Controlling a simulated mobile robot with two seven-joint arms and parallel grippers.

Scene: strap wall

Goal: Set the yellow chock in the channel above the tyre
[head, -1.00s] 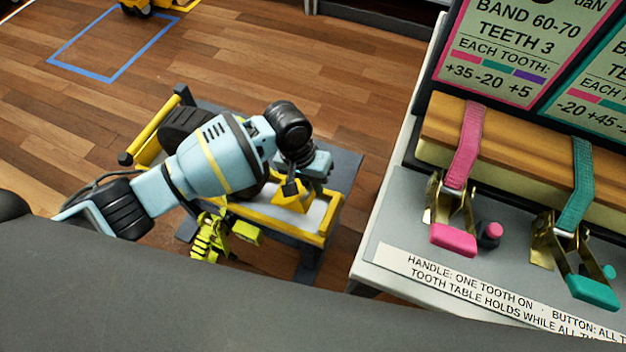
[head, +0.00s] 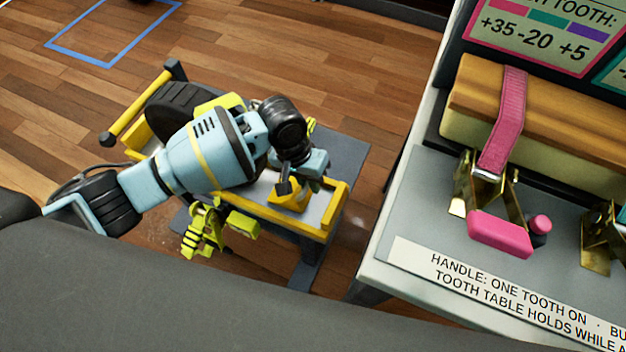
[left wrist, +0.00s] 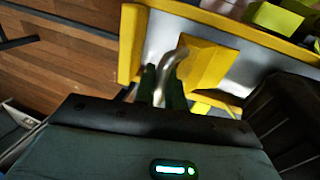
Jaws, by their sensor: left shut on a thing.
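The yellow chock (head: 287,198) is a wedge with a bent metal handle, which shows in the left wrist view (left wrist: 205,65). My left gripper (left wrist: 160,88) is shut on this handle. In the head view the gripper (head: 300,178) partly covers the chock. The chock is at the grey channel (head: 318,205) between yellow rails, at the right end of the stand. I cannot tell whether it rests on the channel floor. The black tyre (head: 178,102) lies to the left in the same stand, partly hidden by my arm. My right gripper is not in view.
A lime-green strap fitting (head: 207,230) hangs on the stand's near side. To the right is a grey bench (head: 410,210) with a pink ratchet handle (head: 500,233), a pink strap and a padded beam. Wooden floor with a blue taped outline (head: 110,60) lies behind.

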